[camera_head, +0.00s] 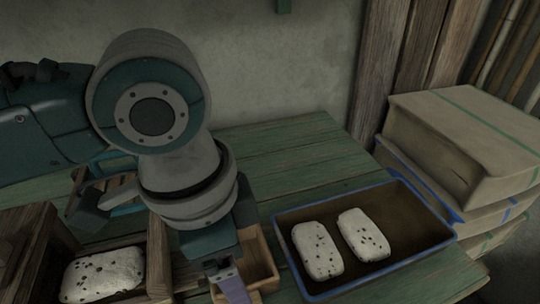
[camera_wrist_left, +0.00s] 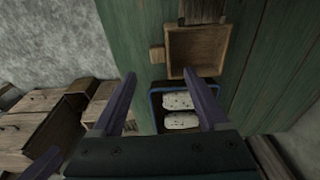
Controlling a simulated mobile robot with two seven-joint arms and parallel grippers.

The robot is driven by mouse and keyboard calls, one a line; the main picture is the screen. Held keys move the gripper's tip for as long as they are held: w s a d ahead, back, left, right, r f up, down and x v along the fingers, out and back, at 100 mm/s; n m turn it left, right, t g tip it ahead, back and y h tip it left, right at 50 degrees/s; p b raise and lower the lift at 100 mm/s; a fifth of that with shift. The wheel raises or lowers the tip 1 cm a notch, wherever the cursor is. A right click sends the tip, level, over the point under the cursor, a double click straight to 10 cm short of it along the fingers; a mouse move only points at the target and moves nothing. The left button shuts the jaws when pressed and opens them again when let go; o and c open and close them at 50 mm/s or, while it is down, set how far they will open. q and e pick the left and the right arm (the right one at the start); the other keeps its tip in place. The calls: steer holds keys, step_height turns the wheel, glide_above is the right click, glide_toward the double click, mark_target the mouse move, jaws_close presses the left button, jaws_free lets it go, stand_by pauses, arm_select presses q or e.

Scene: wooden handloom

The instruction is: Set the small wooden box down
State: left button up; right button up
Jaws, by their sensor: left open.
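The small wooden box (camera_head: 262,264), open-topped and empty where I can see inside, is on the green table, partly hidden behind my left gripper in the head view. In the left wrist view the wooden box (camera_wrist_left: 198,48) lies beyond the fingertips, toward the right finger, and not between the fingers. My left gripper (camera_wrist_left: 160,74) is open, with its two purple fingers spread apart and nothing held. In the head view the gripper (camera_head: 232,288) points down close to the box; I cannot tell whether they touch. My right gripper is not in view.
A blue-rimmed tray (camera_head: 287,216) with two white speckled blocks stands right of the box. A larger wooden box (camera_head: 157,262) with another speckled block is at left. Cardboard boxes (camera_head: 462,140) are stacked at right. The green table (camera_head: 290,150) is clear behind the tray.

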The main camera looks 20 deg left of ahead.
arm_select(q)
steer(key=s+d+r+n+t+h, duration=0.1)
steer(key=s+d+r+n+h, duration=0.1)
steer(key=s+d+r, duration=0.15)
steer(key=s+a+n+t+y, duration=0.1)
steer(key=s+a+n+y, duration=0.2)
steer(key=s+a+n, duration=0.4)
steer(key=s+a, duration=0.1)
steer(key=a, duration=0.4)
steer(key=shift+f+t, duration=0.25)
steer(key=shift+t, duration=0.15)
